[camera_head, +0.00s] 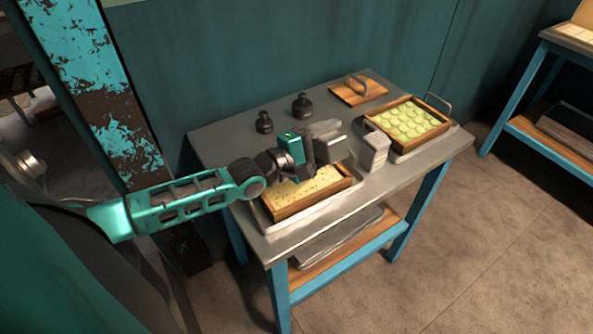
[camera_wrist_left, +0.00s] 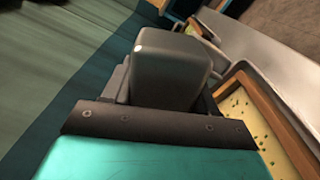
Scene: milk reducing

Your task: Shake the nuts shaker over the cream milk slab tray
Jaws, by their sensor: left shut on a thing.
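My left gripper (camera_head: 318,148) is above the cream slab tray at the front left of the table and is shut on a grey shaker (camera_head: 325,127). The gripper's fingers hide most of the shaker, and its tilt cannot be told. The slab tray (camera_head: 298,206) is wooden-sided and holds a pale cream slab with small dark and green specks. The tray also shows at the right of the left wrist view (camera_wrist_left: 288,135), beside the gripper. My right gripper is not in view.
A pale box-shaped container (camera_head: 374,152) stands right of the gripper. A second wooden tray (camera_head: 437,127) holds green round slices. A wooden board with a handle (camera_head: 358,91) lies at the back, and two dark weights (camera_head: 302,106) stand at the back left.

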